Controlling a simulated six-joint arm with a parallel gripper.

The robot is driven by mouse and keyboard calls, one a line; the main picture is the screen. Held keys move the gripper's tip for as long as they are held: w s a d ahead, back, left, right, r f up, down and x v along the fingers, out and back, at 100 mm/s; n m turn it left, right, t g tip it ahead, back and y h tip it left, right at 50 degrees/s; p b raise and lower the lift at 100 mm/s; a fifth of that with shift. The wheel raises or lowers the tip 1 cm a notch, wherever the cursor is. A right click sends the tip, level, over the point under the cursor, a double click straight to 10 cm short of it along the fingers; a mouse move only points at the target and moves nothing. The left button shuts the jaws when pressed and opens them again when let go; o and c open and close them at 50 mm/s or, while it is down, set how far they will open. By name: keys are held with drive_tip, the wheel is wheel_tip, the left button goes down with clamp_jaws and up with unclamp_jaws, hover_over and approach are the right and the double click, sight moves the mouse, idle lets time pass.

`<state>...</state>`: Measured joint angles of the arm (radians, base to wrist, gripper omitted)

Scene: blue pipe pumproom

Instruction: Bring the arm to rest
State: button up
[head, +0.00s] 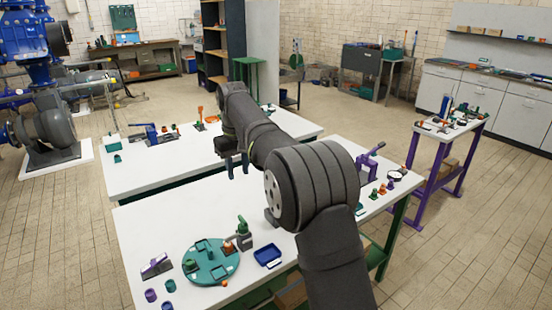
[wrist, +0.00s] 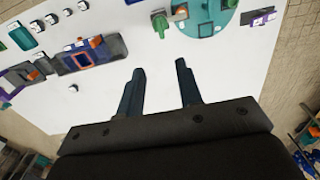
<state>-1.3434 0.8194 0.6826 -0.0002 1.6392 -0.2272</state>
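My arm reaches across the near white table (head: 150,220) in the head view, with its forearm bent toward the far left. My gripper (head: 238,174) hangs down in front of the far white table's near edge as seen there. In the wrist view my gripper (wrist: 160,68) shows two dark fingers spread apart with only white tabletop between them. It is open and holds nothing. The fingers look clear of the objects on the table. My arm hides part of both tables.
The near table bears a turquoise disc (head: 204,275), a green-handled fitting (head: 243,231), a blue tray (head: 267,256) and a purple-and-grey piece (head: 156,266). The far table (head: 125,178) holds a blue vise-like tool (head: 151,132). A purple-legged stand (head: 438,152) is at right.

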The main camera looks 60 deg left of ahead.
sight(242, 219)
wheel_tip(242, 219, down, 18)
drive_tip(key=shift+r, duration=0.25)
idle(0.6)
wheel_tip(242, 219, up, 17)
wheel_tip(242, 219, down, 17)
drive_tip(key=shift+f, duration=0.1)
drive_tip(key=n, duration=0.9)
drive_tip(key=shift+n, duration=0.4)
idle(0.4)
drive_tip(key=shift+o, duration=0.2)
